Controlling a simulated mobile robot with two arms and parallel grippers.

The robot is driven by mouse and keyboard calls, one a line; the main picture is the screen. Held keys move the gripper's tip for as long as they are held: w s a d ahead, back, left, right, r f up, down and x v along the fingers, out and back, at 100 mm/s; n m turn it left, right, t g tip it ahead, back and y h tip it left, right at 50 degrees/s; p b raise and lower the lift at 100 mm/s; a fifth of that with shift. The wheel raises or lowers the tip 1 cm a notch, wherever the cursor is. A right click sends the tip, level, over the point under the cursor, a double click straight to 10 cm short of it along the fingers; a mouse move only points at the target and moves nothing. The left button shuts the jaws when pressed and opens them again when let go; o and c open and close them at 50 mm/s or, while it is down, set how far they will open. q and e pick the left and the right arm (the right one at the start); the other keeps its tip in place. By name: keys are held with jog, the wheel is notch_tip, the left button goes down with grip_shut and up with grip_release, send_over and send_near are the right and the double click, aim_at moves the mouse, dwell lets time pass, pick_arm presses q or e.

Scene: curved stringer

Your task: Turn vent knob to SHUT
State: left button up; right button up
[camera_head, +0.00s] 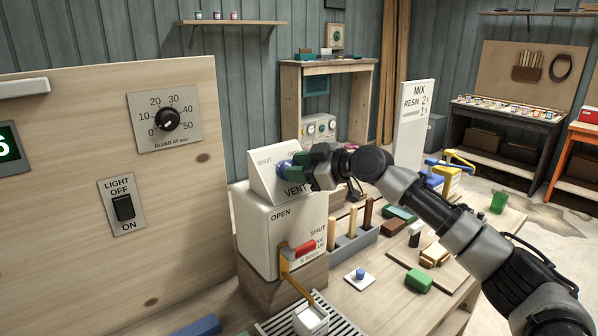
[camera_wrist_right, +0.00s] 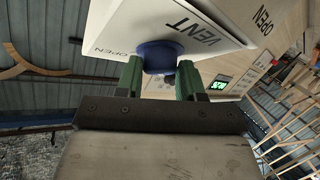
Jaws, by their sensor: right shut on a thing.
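The blue vent knob (camera_head: 284,167) sits on the slanted white vent panel (camera_head: 263,183), marked SHUT at its left; the label at its right is mostly covered by my gripper. My right gripper (camera_head: 298,166) is shut on the knob, coming from the right. In the right wrist view the green fingers of the right gripper (camera_wrist_right: 159,79) lie on either side of the knob (camera_wrist_right: 158,54), with VENT and OPEN lettering on the panel (camera_wrist_right: 122,22) around it. The knob's pointer is hidden, so its setting cannot be told. My left gripper is not in view.
Below the panel is a white box (camera_head: 257,236) with a red-handled lever (camera_head: 298,250) marked OPEN and SHUT. A wooden board (camera_head: 70,200) with a dial (camera_head: 167,119) and light switch (camera_head: 123,207) stands left. The bench at right holds a tool rack (camera_head: 352,244) and small blocks.

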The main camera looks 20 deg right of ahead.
jog(key=o, duration=0.9)
jog(key=b+v, duration=0.3)
jog(key=v, duration=0.7)
jog(key=shift+s+d+r, duration=0.1)
jog(key=shift+s+d, duration=0.15)
jog(key=shift+d, duration=0.05)
